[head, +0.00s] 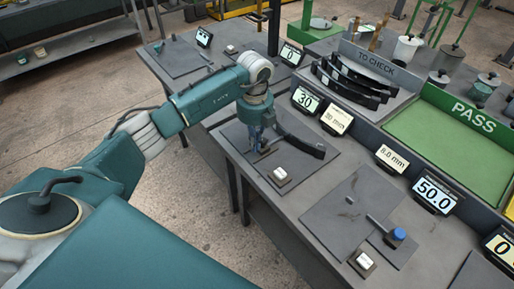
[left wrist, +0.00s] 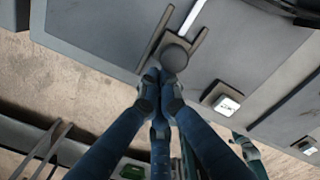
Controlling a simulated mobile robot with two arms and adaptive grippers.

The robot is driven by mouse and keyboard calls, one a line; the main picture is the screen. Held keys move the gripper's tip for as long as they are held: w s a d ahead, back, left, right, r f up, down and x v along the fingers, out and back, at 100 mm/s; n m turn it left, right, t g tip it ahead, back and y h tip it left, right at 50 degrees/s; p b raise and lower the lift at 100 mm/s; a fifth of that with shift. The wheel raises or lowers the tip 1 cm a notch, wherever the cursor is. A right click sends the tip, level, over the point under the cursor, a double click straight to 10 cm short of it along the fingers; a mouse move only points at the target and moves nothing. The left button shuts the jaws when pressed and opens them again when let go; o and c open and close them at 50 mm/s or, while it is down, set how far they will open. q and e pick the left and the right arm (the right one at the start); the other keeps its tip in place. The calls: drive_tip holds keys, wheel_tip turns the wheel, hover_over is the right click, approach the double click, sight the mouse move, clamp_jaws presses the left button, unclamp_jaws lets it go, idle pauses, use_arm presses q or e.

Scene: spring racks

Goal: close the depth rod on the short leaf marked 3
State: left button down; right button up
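In the head view my left gripper (head: 262,143) points down over the grey mat (head: 241,137) on the bench, at the left end of a dark curved leaf (head: 302,145). In the left wrist view the blue fingers (left wrist: 162,76) converge close together at a round grey knob (left wrist: 176,54), which sits by a small slotted brown-grey frame (left wrist: 199,38). The fingertips meet or overlap the knob's lower edge; whether they clasp it is unclear. I cannot read a 3 on the leaf. My right gripper is not in view.
A white-topped block (head: 281,175) stands on the mat near the leaf; it also shows in the left wrist view (left wrist: 226,104). A display reading 30 (head: 305,100) stands behind. Several curved leaves (head: 347,82) lie in the TO CHECK bay. The green PASS tray (head: 440,135) looks empty.

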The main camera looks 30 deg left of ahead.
use_arm(q)
drive_tip(key=shift+w+r, duration=0.25)
drive_tip(key=shift+r, duration=0.05)
idle(0.6)
drive_tip(key=shift+d+r+p, duration=0.1)
drive_tip(key=shift+r+p, duration=1.4)
drive_tip(key=shift+r, duration=0.3)
wheel_tip(320, 180, up, 3)
drive_tip(key=shift+s+f+p, duration=0.1)
drive_tip(key=shift+s+p, duration=0.05)
drive_tip(key=shift+p, duration=0.9)
